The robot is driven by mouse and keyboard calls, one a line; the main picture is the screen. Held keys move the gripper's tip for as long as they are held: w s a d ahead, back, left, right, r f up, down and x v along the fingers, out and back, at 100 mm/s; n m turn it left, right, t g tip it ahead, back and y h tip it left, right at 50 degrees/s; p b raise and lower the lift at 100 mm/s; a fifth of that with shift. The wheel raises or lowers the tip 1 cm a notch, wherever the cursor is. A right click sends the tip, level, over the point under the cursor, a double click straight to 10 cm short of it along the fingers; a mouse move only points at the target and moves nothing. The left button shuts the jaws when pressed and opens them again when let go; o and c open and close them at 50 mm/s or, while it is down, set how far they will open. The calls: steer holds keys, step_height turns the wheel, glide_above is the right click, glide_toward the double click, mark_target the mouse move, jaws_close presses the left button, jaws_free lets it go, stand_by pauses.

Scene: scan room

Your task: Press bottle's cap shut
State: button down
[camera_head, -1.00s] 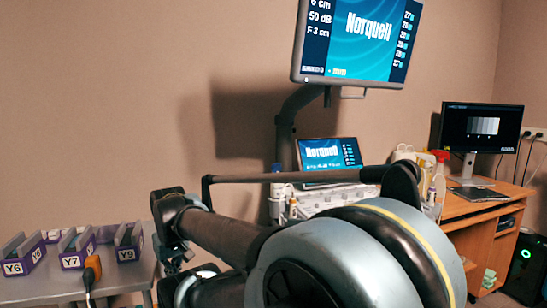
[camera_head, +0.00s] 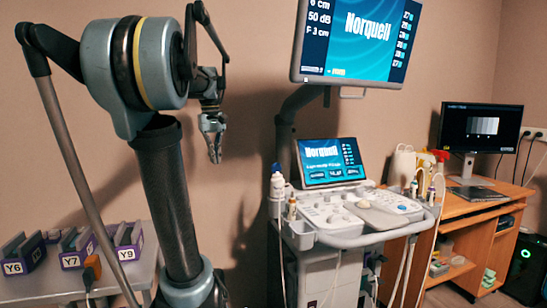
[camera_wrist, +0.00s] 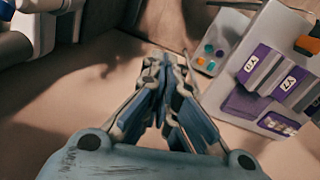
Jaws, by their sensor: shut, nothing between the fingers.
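A white bottle (camera_head: 277,185) with a dark bluish top stands upright in a holder at the left side of the ultrasound cart. A smaller bottle (camera_head: 292,209) stands just right of it and lower. Whether either cap is fully seated is too small to tell. My gripper (camera_head: 214,155) is shut and empty, pointing down in the air in front of the wall, left of and above the white bottle, and apart from it. In the wrist view its closed fingers (camera_wrist: 160,65) are in the middle, with no bottle in sight.
The ultrasound cart (camera_head: 350,235) has a small screen (camera_head: 330,162) and a large monitor (camera_head: 357,42) above. Purple labelled holders (camera_head: 72,248) sit on a table at left. More bottles stand at the cart's right side, before a wooden desk (camera_head: 480,205).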

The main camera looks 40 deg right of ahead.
steer(key=d+r+m+g+y, duration=0.1)
steer(key=d+r, duration=0.4)
steer(key=d, duration=0.7)
steer(key=d+r+g, duration=0.1)
steer(key=d+r, duration=0.5)
steer(key=d, duration=0.7)
glide_toward(275, 165)
step_height(275, 165, down, 3)
steer(key=w+d, duration=0.1)
steer(key=w, duration=0.1)
steer(key=shift+s+a+f, duration=0.2)
steer(key=shift+s+f, duration=0.9)
steer(key=shift+s, duration=0.1)
steer(key=shift+s+a+f, duration=0.1)
steer(key=shift+s+f, duration=0.15)
steer(key=shift+s, duration=0.1)
steer(key=shift+s+m+t, duration=0.2)
steer(key=shift+m+t, duration=0.1)
